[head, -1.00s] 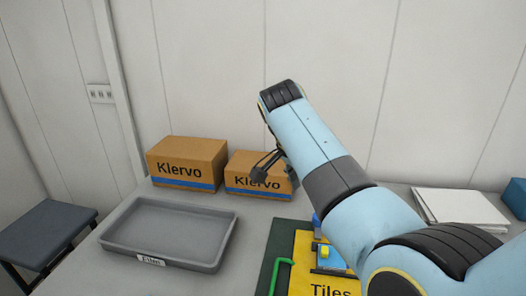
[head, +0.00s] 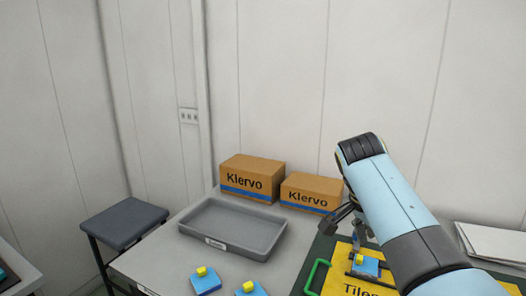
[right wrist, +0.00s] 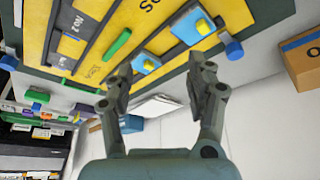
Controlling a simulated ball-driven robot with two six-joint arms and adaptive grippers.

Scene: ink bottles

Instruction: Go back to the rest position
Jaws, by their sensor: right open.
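My right gripper (head: 352,222) is open and empty, above the table near the far side of the yellow board (head: 338,280) marked "Tiles". In the right wrist view its two fingers (right wrist: 160,82) stand apart with nothing between them. A blue piece with a yellow knob (head: 366,266) sits on the board, just below the gripper in the head view; part of the board is hidden by my right arm. Two more blue pieces with yellow knobs, one left (head: 205,281) and one right (head: 250,288), lie on the table in front of the tray. My left gripper is not in view.
A grey tray (head: 222,240), seemingly empty, stands on the table. Two brown Klervo boxes, left (head: 252,177) and right (head: 311,193), stand behind it by the wall. A dark stool (head: 123,222) is at the left. White sheets (head: 492,242) lie at the right.

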